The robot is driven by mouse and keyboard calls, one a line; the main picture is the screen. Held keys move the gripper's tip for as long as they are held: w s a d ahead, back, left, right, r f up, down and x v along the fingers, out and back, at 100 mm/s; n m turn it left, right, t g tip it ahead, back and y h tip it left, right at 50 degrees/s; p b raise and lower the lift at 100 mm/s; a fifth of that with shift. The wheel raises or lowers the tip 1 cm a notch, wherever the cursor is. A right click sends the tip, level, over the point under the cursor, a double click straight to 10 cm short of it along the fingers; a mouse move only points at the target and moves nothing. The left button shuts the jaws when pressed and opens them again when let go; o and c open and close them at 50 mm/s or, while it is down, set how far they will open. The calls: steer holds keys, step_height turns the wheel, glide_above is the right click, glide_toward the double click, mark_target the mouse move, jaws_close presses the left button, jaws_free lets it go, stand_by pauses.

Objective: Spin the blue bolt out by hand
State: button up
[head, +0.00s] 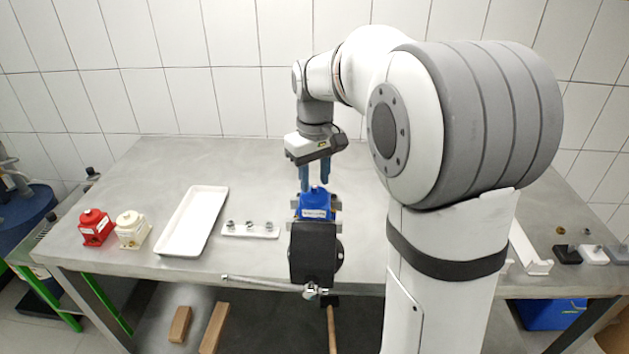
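The blue pump unit (314,206) is on the dark motor-like body (312,255) at the table's front edge. My gripper (314,188) points down just above the top of the blue unit. Its two blue fingers stand apart, with a visible gap between them. The blue bolt is too small to make out; the fingertips are right where the top of the blue unit is. I cannot tell whether the fingertips touch anything.
A white tray (192,222) lies empty at the left. A white strip (250,231) holds several small metal bolts. A red unit (95,228) and a cream unit (132,229) stand far left. A torque-wrench-like tool (262,283) lies along the front edge.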

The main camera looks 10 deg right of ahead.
mark_target(315, 188)
step_height(315, 188, up, 7)
steer(key=shift+f, duration=0.2)
